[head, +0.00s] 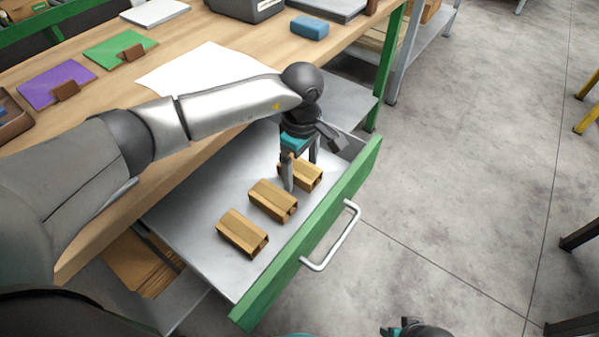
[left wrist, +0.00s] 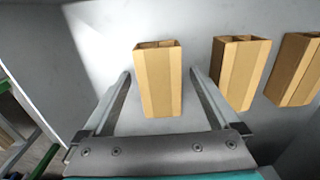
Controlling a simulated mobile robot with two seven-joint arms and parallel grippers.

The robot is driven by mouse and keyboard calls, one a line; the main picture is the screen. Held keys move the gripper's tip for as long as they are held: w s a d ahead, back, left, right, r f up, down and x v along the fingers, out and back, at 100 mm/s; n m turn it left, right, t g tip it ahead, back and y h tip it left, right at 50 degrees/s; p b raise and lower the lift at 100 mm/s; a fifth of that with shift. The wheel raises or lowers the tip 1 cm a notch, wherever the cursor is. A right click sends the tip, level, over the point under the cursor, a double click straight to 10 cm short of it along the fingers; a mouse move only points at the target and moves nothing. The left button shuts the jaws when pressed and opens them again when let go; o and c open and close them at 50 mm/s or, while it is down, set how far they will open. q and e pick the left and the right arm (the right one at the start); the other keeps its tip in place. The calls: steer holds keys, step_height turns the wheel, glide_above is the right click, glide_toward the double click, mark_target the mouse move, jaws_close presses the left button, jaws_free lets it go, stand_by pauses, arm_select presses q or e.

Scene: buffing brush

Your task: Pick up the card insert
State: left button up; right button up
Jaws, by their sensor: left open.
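Three tan folded card inserts lie in a row in the open drawer: a near one (head: 242,233), a middle one (head: 273,201) and a far one (head: 308,175). My left gripper (head: 301,174) points down into the drawer at the far insert and partly hides it. In the left wrist view, the left gripper (left wrist: 161,76) is open, with one finger on each side of the leftmost card insert (left wrist: 158,85). Whether the fingers touch it is unclear. The other two inserts (left wrist: 240,75) (left wrist: 296,70) lie to its right. Part of my right gripper (head: 405,328) shows at the bottom edge.
The grey drawer (head: 190,225) has a green front (head: 310,235) with a metal handle (head: 335,238). The wooden workbench (head: 110,125) above holds a white sheet (head: 205,70), purple and green folders and a blue block (head: 309,27).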

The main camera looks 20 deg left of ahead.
arm_select(q)
steer(key=shift+c, duration=0.2)
steer(key=c, duration=1.4)
